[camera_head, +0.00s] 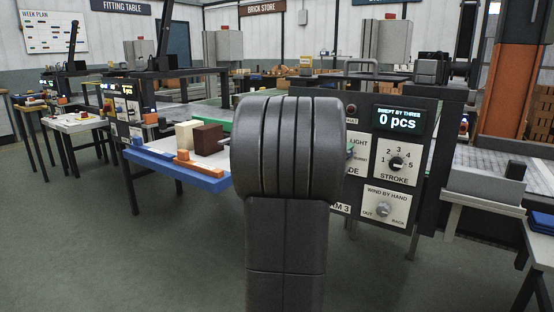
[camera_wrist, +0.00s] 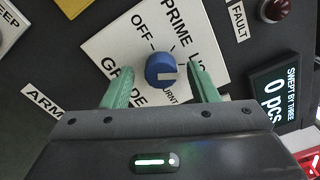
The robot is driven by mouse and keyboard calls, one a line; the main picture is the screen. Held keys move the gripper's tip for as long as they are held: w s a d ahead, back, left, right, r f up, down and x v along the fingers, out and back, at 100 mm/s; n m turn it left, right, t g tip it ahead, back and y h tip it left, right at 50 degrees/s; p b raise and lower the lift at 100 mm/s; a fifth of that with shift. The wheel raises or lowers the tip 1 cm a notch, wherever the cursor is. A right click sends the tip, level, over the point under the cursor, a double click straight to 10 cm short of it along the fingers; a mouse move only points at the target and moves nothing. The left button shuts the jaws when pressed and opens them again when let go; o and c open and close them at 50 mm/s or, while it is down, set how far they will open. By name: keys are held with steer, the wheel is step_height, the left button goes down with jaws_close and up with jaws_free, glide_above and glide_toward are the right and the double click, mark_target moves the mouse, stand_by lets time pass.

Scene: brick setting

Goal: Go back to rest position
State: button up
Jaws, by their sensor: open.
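My gripper (camera_wrist: 161,88) shows in the wrist view with its two green fingers apart, one on each side of a blue knob (camera_wrist: 160,68). The knob sits on a white plate (camera_wrist: 110,45) with the words OFF, PRIME and GRADE partly readable. The fingers look close to the knob, but I cannot tell whether they touch it.
A dark control panel (camera_head: 367,175) stands right of my arm, with a STROKE dial (camera_head: 397,163), a WIND BY HAND knob (camera_head: 383,209) and a display (camera_head: 398,120) reading 0 pcs. A blue-edged table (camera_head: 190,178) with cream and brown blocks stands left. Open floor lies front left.

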steer(key=n+p, duration=1.8)
steer(key=p, duration=0.3)
steer(key=shift+r+n+p, duration=0.15)
steer(key=shift+n+p, duration=0.15)
steer(key=shift+n, duration=0.3)
steer(key=shift+a+f, duration=0.1)
steer(key=shift+f, duration=0.1)
